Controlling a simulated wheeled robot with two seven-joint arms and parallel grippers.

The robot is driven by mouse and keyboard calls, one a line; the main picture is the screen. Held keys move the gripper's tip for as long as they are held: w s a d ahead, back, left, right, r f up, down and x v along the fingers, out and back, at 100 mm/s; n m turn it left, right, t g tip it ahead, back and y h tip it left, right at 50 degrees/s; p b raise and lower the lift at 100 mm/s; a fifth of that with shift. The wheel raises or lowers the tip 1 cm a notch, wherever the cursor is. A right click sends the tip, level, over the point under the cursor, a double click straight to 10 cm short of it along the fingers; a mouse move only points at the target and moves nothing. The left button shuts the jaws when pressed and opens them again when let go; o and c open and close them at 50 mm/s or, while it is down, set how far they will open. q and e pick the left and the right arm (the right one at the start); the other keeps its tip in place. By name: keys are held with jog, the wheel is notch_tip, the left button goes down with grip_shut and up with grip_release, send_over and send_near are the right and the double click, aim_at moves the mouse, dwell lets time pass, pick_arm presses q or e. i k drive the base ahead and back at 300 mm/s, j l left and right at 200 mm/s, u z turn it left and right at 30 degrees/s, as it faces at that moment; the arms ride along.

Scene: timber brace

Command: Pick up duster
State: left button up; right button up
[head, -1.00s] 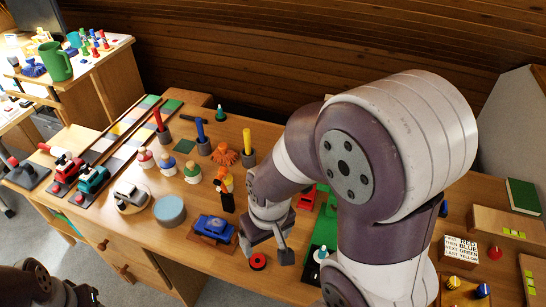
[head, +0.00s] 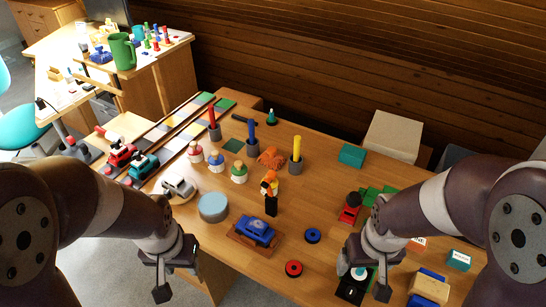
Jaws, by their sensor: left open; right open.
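No thing is plainly a duster. An orange, many-armed fluffy-looking piece (head: 271,158) lies at the back middle of the table. In front of it stands an upright piece with an orange top and black lower part (head: 270,192). I cannot tell which, if either, is the duster. My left gripper (head: 162,284) is open and empty at the table's front left, well apart from both. My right gripper (head: 367,284) is open at the front right, close to a small white and teal knob (head: 358,273), also apart from both orange pieces.
A blue piece on a wooden block (head: 254,233), a red ring (head: 293,268) and a blue ring (head: 312,235) lie between my grippers. Red, blue and yellow sticks stand in grey holders (head: 296,164) behind. A light blue round tin (head: 212,207) stands left. The front middle is fairly clear.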

aim_at(271, 158)
jog(key=i+j, duration=0.15)
jog(key=j, duration=0.2)
jog(key=i+j, duration=0.2)
jog(key=i+j+z, duration=0.1)
jog(key=j, duration=0.35)
jog(key=i+j, duration=0.2)
jog(key=j, duration=0.15)
jog(key=i+j, duration=0.15)
jog(key=j, duration=0.2)
jog(key=z, duration=0.05)
